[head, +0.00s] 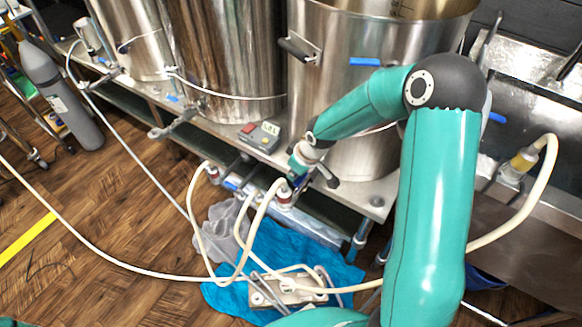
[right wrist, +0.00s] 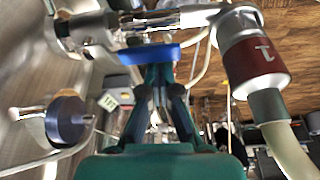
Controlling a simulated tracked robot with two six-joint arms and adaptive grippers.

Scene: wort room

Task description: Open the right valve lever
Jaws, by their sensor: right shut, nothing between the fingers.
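The blue valve lever (right wrist: 150,54) lies across the right wrist view, just beyond my right gripper's fingertips (right wrist: 158,74). The fingers are shut and empty; I cannot tell whether they touch the lever. Beside the lever is a metal valve body with a dark red fitting (right wrist: 250,62) marked 1 and a pale hose below it. In the head view my right gripper (head: 300,182) is low in front of the large right kettle (head: 335,70), by a red-and-white hose fitting (head: 284,194), and largely hides the valve. My left gripper is not in view.
Another hose fitting (head: 212,173) stands left of my gripper. A control box (head: 260,136) sits on the bench edge. A round dark knob (right wrist: 68,118) is close by my right wrist.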

